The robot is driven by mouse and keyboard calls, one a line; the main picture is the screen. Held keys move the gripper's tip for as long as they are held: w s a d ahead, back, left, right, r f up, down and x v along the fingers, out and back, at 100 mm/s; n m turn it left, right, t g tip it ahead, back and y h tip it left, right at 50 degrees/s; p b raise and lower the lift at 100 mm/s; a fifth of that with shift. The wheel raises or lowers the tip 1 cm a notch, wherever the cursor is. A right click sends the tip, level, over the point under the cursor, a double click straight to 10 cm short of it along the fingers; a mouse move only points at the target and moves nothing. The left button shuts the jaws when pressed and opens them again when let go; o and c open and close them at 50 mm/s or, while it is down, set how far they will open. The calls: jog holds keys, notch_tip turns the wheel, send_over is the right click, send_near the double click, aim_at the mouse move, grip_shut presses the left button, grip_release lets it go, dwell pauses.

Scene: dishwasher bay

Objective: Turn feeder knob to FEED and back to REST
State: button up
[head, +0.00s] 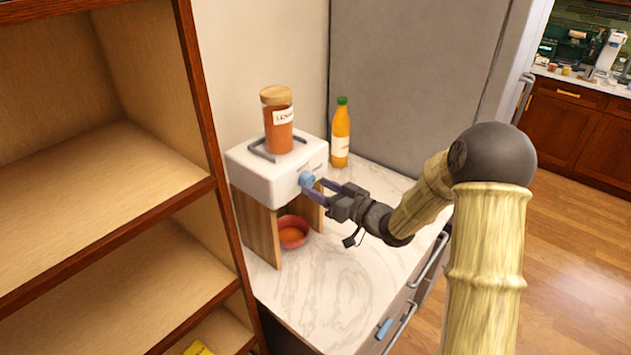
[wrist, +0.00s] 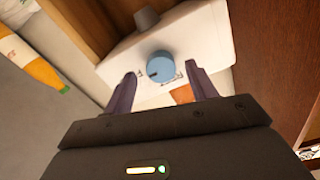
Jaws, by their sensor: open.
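The feeder (head: 262,178) is a white box on wooden side panels, standing on the marble counter. Its blue round knob (head: 307,180) is on the front face. In the wrist view the knob (wrist: 160,66) has a dark mark toward its lower left, and the small labels beside it are too small to read. My gripper (head: 318,190) is open at the knob. In the wrist view its two fingers (wrist: 162,90) are spread to either side of the knob, with visible gaps. A jar of orange contents (head: 279,138) sits on top. A red bowl (head: 292,233) with orange contents stands underneath.
An orange bottle (head: 340,135) with a green cap stands behind the feeder, against the grey panel. The marble counter (head: 345,285) is clear in front. A drawer handle (head: 400,328) sticks out at its front edge.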

jog(key=shift+x, duration=0.95)
jog(key=c, duration=1)
